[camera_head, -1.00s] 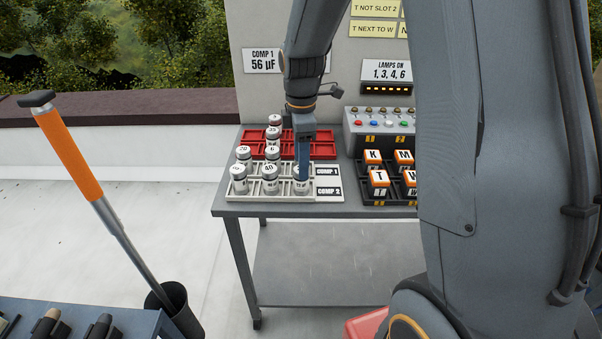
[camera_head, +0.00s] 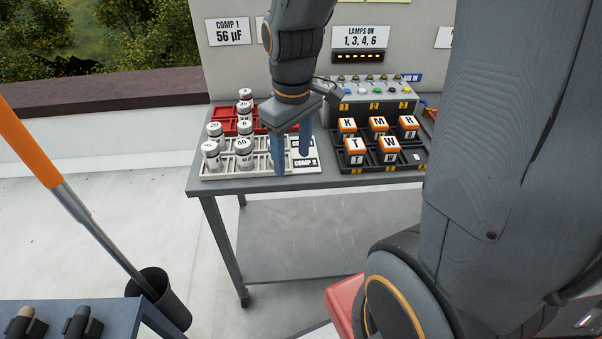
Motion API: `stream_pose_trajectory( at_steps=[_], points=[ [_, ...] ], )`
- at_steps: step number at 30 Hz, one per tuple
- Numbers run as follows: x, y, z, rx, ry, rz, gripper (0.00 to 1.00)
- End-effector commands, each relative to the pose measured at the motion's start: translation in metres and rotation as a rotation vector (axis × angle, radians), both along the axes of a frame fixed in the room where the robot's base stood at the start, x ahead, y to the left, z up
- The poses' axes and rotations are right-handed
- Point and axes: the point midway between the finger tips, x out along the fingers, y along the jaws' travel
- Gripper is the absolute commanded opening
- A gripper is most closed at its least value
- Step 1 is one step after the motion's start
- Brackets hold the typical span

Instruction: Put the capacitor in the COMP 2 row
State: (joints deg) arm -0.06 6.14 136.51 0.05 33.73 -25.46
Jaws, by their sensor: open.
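White capacitors with numbered tops stand in the pale tray. One (camera_head: 211,154) is at the front left, with another (camera_head: 244,152) to its right in the COMP 2 row. Two more, marked 20 (camera_head: 214,133) and 6 (camera_head: 245,131), stand behind them in the COMP 1 row. The pale tray (camera_head: 228,175) has its COMP 2 label (camera_head: 305,162) at the front right. My gripper (camera_head: 292,162) is open over the tray's right end, its fingers apart. The left finger covers part of the front row, so I cannot tell whether a capacitor stands there.
A red rack (camera_head: 262,122) with capacitors at its left stands behind the tray. A black tray (camera_head: 418,158) of orange-topped lettered blocks and a lamp box (camera_head: 372,100) are to the right. An orange-handled tool (camera_head: 30,150) leans in a black bin (camera_head: 165,300).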

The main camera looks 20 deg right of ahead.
Motion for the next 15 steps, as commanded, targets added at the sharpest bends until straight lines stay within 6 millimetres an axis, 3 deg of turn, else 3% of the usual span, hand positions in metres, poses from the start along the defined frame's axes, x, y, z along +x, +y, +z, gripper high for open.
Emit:
stream_pose_trajectory(
  at_steps=[1, 6, 15],
  points=[
    [-0.016, 0.000, -0.006, 0.006, -0.004, -0.097, 0.52],
    [-0.047, 0.000, -0.018, 0.026, -0.022, -0.350, 0.52],
    [-0.058, 0.000, -0.023, 0.035, -0.029, -0.444, 0.52]
  ],
)
